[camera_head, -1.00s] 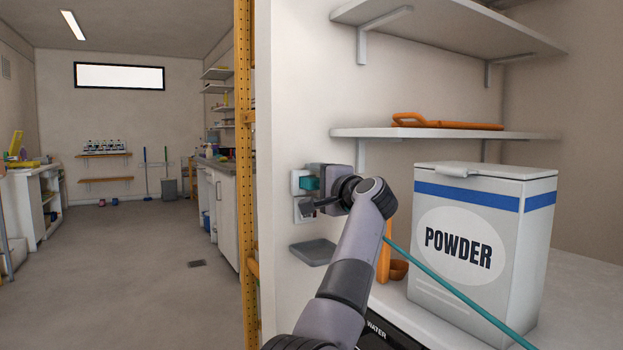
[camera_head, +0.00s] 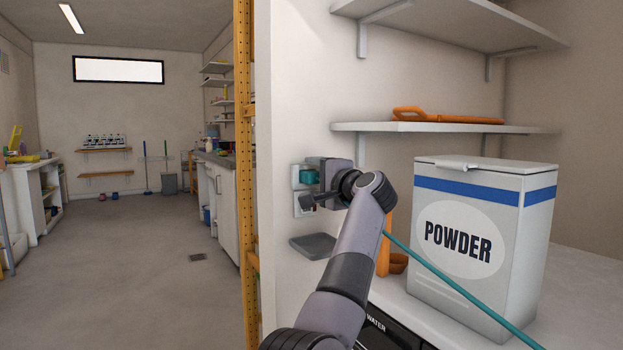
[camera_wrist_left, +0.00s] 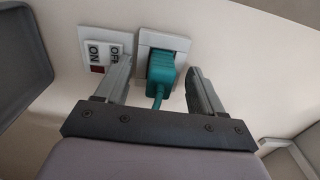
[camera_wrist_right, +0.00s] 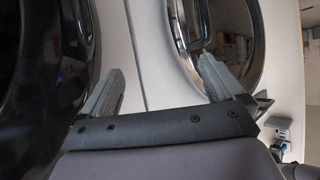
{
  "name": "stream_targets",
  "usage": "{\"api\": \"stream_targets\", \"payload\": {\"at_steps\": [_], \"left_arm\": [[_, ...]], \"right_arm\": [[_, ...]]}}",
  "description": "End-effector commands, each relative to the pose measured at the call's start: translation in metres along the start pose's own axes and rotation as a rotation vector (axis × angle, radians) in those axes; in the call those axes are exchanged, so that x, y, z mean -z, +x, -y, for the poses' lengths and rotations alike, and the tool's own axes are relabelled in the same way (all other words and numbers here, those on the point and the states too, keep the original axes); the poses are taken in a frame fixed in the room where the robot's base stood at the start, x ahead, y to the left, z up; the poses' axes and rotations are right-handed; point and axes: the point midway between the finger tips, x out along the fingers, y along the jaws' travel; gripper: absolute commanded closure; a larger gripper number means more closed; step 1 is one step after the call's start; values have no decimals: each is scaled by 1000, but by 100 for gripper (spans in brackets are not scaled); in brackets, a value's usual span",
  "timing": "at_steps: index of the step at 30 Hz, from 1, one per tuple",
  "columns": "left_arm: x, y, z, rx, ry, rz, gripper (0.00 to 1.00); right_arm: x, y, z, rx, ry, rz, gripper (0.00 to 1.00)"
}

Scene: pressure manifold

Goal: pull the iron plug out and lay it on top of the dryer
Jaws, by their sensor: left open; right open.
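The teal iron plug (camera_head: 309,175) sits in a white wall socket (camera_wrist_left: 163,42). It also shows in the left wrist view (camera_wrist_left: 163,75), with its teal cord running down from it. My left gripper (camera_wrist_left: 160,68) is open, with one finger on each side of the plug. Gaps show between the fingers and the plug. My right gripper (camera_wrist_right: 161,68) is open and empty in front of two round machine doors. I cannot tell which machine is the dryer; a white worktop (camera_head: 400,300) shows above a black panel marked WATER.
A large POWDER box (camera_head: 480,240) stands on the worktop, and a teal cord (camera_head: 440,272) crosses in front of it. An ON/OFF switch (camera_wrist_left: 105,50) is beside the socket. A small grey wall tray (camera_head: 312,245) is below. A shelf (camera_head: 450,128) holds an orange object.

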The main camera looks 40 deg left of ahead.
Motion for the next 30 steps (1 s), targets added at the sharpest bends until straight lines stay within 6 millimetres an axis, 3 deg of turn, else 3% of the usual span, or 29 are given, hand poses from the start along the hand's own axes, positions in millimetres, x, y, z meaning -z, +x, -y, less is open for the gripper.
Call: {"api": "stream_targets", "payload": {"at_steps": [12,18,30], "left_arm": [[0,0,0,0,0,0,35],[0,0,0,0,0,0,100],[1,-10,-1,0,-1,-1,100]], "right_arm": [[2,-1,1,1,2,-2,5],[2,0,1,2,2,-2,5],[-3,3,1,1,2,-2,5]]}}
